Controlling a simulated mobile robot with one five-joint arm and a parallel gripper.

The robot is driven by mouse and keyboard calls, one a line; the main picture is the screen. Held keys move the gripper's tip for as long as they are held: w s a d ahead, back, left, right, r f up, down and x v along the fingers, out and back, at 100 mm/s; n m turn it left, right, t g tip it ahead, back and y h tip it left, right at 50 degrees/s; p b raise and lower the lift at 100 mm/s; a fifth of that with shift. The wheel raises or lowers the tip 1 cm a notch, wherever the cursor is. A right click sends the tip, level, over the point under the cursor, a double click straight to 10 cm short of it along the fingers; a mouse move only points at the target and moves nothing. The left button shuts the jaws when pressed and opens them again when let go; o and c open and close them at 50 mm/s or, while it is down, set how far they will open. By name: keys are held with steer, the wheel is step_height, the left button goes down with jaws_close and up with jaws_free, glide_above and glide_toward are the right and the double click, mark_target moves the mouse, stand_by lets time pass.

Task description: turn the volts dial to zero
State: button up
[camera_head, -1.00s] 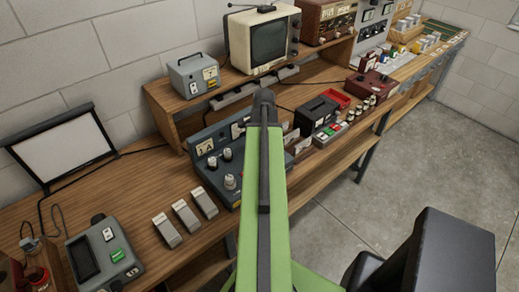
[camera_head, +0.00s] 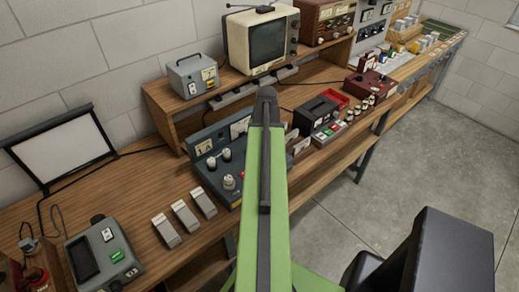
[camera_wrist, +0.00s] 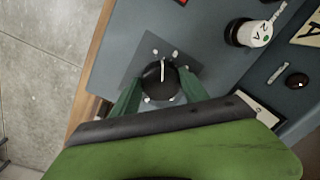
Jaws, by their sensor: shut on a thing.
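In the wrist view my gripper (camera_wrist: 161,84) has its two green fingers on either side of a round black dial (camera_wrist: 158,76) and is shut on it. The dial has a white pointer line toward the top of the picture and pale marks around it on a dark plate. It sits on a grey-blue panel. A white-capped knob (camera_wrist: 257,33) with what looks like a V stands apart at the upper right. In the head view the grey-blue instrument (camera_head: 208,177) is partly behind my arm; the held dial and gripper fingers are hidden there.
Several grey blocks (camera_head: 184,216) and a handheld grey device (camera_head: 104,255) lie left on the wooden bench. A black box (camera_head: 316,113) and small red parts stand right of my arm. A television (camera_head: 263,40) sits on the shelf.

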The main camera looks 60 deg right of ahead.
steer(key=shift+w+d+n, duration=0.1)
steer(key=shift+w+n, duration=0.1)
steer(key=shift+n, duration=1)
steer(key=o, duration=1.4)
steer(key=shift+w+f, duration=0.1)
steer(key=shift+c, duration=0.2)
step_height(320, 180, up, 18)
steer(key=s+p, duration=0.1)
steer(key=p, duration=1.6)
steer(key=shift+s+d+f, duration=0.15)
steer(key=shift+d+f, duration=0.1)
steer(key=shift+d, duration=0.1)
